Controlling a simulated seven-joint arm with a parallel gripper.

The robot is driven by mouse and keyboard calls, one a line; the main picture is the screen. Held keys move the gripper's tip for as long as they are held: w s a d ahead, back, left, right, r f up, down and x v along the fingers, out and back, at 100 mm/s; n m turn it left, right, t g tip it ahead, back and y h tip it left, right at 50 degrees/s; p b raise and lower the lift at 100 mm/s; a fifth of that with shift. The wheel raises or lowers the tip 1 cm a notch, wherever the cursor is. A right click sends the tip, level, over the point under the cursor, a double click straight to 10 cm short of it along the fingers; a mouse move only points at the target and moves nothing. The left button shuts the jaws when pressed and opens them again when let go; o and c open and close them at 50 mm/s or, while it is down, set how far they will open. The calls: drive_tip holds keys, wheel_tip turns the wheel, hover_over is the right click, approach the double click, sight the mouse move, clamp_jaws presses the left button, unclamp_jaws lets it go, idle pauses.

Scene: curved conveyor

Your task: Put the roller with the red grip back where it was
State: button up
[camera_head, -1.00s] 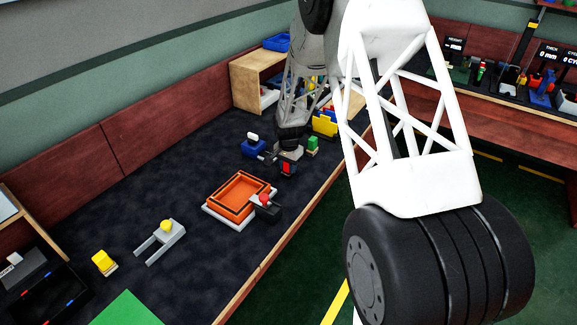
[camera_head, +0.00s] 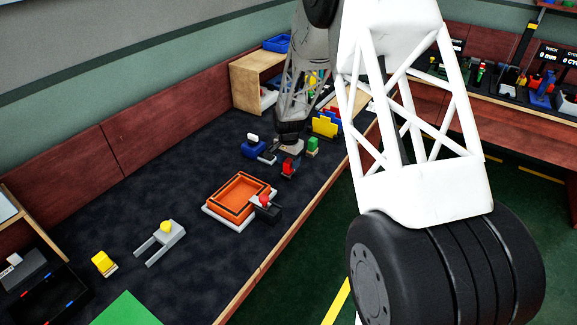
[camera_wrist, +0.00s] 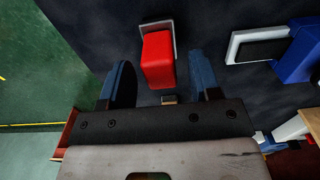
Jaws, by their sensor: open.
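The roller with the red grip (camera_head: 288,167) stands on the dark bench top beyond the orange tray. In the wrist view its red grip (camera_wrist: 158,60) points up toward the camera, with a pale bracket behind it. My gripper (camera_wrist: 160,72) is open. Its two blue fingers are on either side of the red grip, with a gap on both sides, and no contact shows. In the head view my gripper (camera_head: 291,149) is just above and behind the red roller, and its fingers are hard to make out.
A blue-gripped tool (camera_head: 254,147) with a dark roller end is close on the left. A green block-like piece (camera_head: 312,146) is close on the right. The orange tray (camera_head: 212,208) and a red-knobbed dark piece (camera_head: 265,202) are nearer.

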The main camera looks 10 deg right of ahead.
wheel_tip(320, 180, up, 9)
drive_tip(key=shift+r, duration=0.1)
idle(0.3)
idle(0.6)
drive_tip(key=s+r+n+t, duration=0.1)
drive_tip(key=s+r+n, duration=0.3)
drive_tip(key=s+r, duration=1.7)
drive_tip(key=s+r+n+t, duration=0.1)
drive_tip(key=s+n, duration=0.3)
drive_tip(key=s, duration=2.4)
drive_tip(key=shift+r+n+t, duration=0.15)
drive_tip(key=shift+n+t, duration=0.15)
drive_tip(key=shift+n, duration=0.1)
